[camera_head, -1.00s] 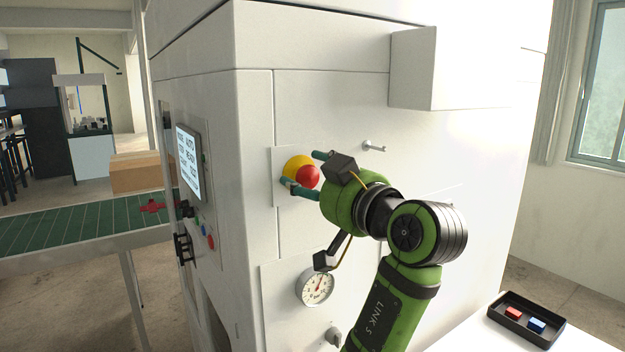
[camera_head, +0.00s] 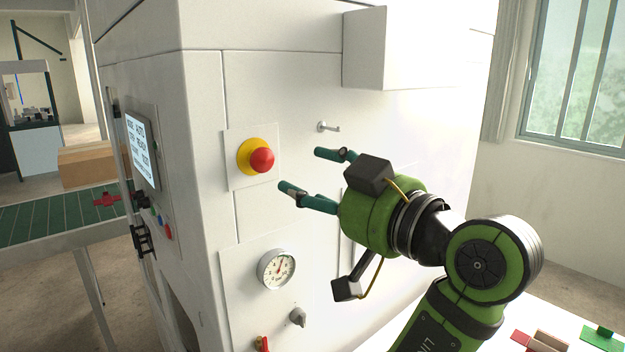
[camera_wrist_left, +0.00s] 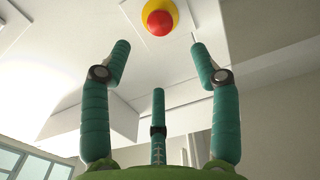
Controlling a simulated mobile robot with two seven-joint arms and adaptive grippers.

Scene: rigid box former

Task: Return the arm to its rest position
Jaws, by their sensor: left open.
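My left arm, green and black, reaches in from the lower right of the head view. Its left gripper (camera_head: 318,176) has teal fingers spread open with nothing between them. The fingers point at the white machine's front panel and stand apart from the red emergency stop button (camera_head: 262,160) on its yellow base, which is to their left. In the left wrist view the gripper (camera_wrist_left: 160,70) also shows open and empty, with the red button (camera_wrist_left: 159,21) beyond the fingertips at the top. My right gripper is in neither view.
The white machine (camera_head: 290,90) fills the middle. It carries a hook (camera_head: 328,127), a gauge (camera_head: 277,268), a knob (camera_head: 298,316) and a screen (camera_head: 142,150). A white surface with small coloured items is lower right.

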